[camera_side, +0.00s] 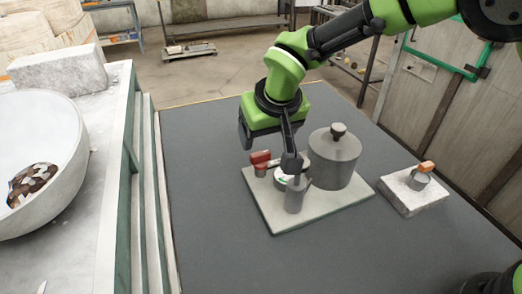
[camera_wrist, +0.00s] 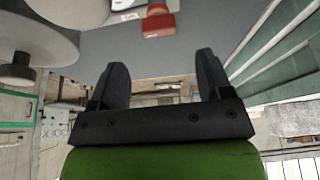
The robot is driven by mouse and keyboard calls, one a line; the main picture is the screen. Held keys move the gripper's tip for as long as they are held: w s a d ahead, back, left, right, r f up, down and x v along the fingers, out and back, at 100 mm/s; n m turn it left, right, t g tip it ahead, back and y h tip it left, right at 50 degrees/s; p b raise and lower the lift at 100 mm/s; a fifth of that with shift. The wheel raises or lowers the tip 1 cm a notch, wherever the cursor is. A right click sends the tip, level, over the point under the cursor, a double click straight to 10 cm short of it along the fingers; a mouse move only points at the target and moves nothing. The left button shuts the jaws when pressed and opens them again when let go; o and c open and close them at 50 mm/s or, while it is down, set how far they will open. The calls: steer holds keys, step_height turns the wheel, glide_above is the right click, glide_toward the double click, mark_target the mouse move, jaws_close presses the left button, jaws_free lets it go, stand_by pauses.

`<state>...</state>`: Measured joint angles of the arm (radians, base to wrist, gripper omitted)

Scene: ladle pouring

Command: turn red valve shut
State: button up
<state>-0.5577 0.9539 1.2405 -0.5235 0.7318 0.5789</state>
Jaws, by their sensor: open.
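The red valve (camera_side: 261,158) is a small red handle at the back left corner of a pale board (camera_side: 320,216). In the wrist view the red valve (camera_wrist: 158,24) shows beyond my fingertips, roughly between them, with a gap. My gripper (camera_side: 291,162) is over the board, to the right of the valve in the side view, and hides part of what stands behind it. In the wrist view my gripper (camera_wrist: 162,65) has its two dark fingers wide apart with nothing between them.
A grey lidded pot (camera_side: 335,160) stands on the board close to the right of my gripper. A small grey cylinder (camera_side: 295,198) stands in front. A white bowl (camera_side: 38,160) rests on the left bench. The front mat is clear.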

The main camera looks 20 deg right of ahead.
mark_target(260, 153)
steer(key=x, duration=0.7)
steer(key=shift+f, duration=0.2)
steer(key=shift+c, duration=0.2)
steer(key=c, duration=0.9)
